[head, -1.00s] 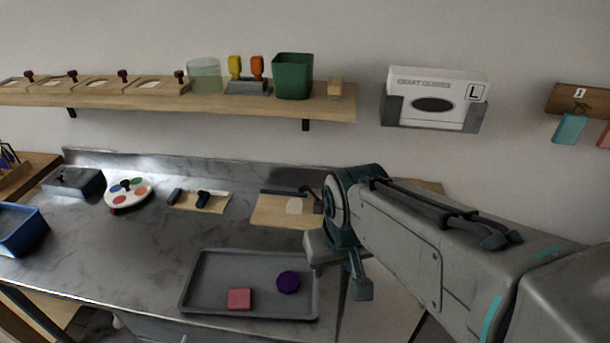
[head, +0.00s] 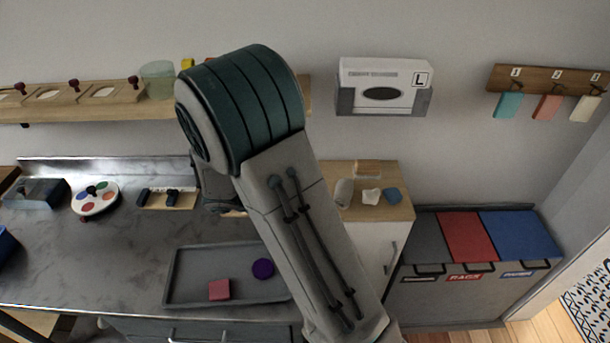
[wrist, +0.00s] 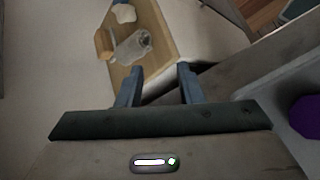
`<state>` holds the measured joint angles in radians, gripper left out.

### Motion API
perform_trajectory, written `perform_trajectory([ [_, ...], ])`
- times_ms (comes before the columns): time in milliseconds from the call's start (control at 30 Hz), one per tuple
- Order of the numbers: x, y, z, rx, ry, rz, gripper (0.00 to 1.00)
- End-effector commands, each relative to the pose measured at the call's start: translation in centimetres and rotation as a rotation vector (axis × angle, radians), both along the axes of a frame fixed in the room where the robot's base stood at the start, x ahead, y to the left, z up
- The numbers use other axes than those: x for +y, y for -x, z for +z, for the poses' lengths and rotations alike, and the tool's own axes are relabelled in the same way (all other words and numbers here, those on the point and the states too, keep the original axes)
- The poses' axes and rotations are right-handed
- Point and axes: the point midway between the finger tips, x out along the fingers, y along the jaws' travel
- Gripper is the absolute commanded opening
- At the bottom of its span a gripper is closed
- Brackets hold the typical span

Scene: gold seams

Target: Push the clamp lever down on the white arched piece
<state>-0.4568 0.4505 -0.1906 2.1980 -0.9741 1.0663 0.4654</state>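In the wrist view my gripper (wrist: 160,86) is open, with nothing between its two fingers. The fingers point toward a wooden cabinet top. In the head view my arm hides the gripper. A small wooden board (head: 155,199) with dark clamp-like parts lies at the back of the counter. A second board, seen earlier with a pale piece on it, is now mostly hidden behind my arm. A small white piece (head: 372,196) lies on the cabinet top and shows in the wrist view (wrist: 124,13). I cannot tell which piece is the white arched one, and no clamp lever is clear.
A grey tray (head: 178,281) holds a pink block (head: 219,289) and a purple piece (head: 263,268). Bins (head: 465,237) stand right; the counter's left middle is clear.

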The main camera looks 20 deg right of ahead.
Motion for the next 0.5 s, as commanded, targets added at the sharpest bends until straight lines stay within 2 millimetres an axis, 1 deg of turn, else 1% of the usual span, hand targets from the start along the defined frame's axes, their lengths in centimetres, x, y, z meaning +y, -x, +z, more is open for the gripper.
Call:
perform_trajectory([
  [100, 0.8, -2.6, -0.8, 0.024, 0.135, 0.118, 0.33],
  [300, 2.7, -6.3, -2.6, 0.030, 0.317, 0.310, 0.33],
  [400, 3.6, -7.5, -3.3, 0.028, 0.374, 0.379, 0.33],
  [500, 4.1, -8.2, -3.8, 0.026, 0.405, 0.421, 0.33],
])
